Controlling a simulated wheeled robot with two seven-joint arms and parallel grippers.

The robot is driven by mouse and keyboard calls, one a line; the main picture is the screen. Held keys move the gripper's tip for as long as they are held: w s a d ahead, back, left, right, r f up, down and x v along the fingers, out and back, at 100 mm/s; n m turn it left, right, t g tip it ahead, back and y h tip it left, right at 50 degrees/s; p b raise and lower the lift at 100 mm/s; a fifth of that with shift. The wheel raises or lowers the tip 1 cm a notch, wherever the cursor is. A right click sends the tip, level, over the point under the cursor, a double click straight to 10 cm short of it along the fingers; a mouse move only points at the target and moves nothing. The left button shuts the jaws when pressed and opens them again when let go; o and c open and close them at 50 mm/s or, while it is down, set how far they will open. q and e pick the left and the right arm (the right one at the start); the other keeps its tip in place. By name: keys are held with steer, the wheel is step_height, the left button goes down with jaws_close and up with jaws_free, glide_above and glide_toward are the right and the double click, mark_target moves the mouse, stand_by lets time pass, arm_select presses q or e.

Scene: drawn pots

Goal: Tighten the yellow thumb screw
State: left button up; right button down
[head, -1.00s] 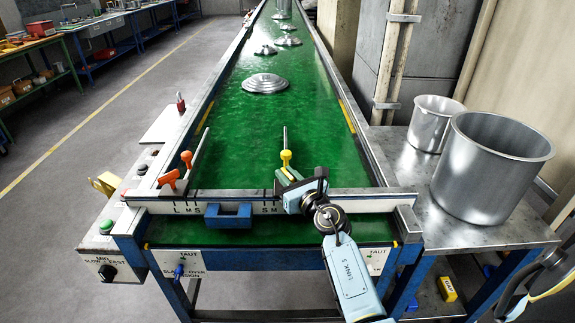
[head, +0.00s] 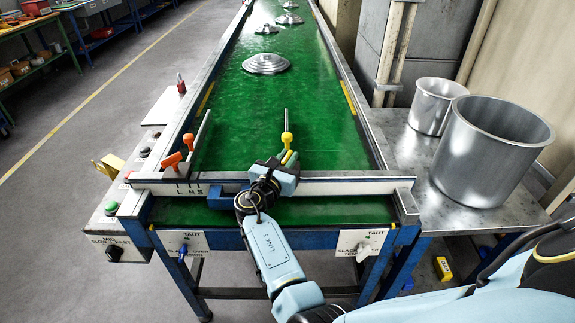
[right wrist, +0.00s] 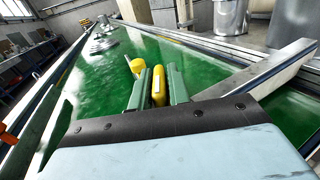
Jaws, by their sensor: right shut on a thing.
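The yellow thumb screw (right wrist: 158,86) shows in the right wrist view as a long yellow piece between the two green fingers of my right gripper (right wrist: 159,88). The fingers are shut on it. A second yellow piece (right wrist: 137,66), rounded, sits just beyond, beside the left finger. In the head view that yellow piece (head: 287,138) is at the foot of a thin upright rod (head: 286,117). There my right gripper (head: 289,158) is at the front rail, just below it, and the screw is mostly hidden. My left gripper is not in view.
The green conveyor belt (head: 240,110) carries several metal lids (head: 267,63). Two metal pots (head: 490,150) (head: 436,105) stand on the side table at right. A control panel is at left.

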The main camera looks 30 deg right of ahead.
mark_target(287, 156)
steer(key=m+g+h+b, duration=0.1)
steer(key=g, duration=0.1)
steer(key=m+g+h+b, duration=0.1)
steer(key=b, duration=0.1)
steer(key=shift+w+f+m+g+b, duration=0.1)
steer(key=shift+f+m+g+b, duration=0.1)
steer(key=shift+m+g+b, duration=0.15)
steer(key=shift+r+m+g+h+b, duration=0.15)
steer(key=shift+m+g+h+b, duration=0.15)
steer(key=shift+m+g+b, duration=0.65)
steer(key=c, duration=1.4)
jaws_free()
steer(key=shift+c, duration=0.2)
steer(key=shift+r, duration=0.1)
step_height(287, 156, up, 10)
steer(key=shift+p, duration=1)
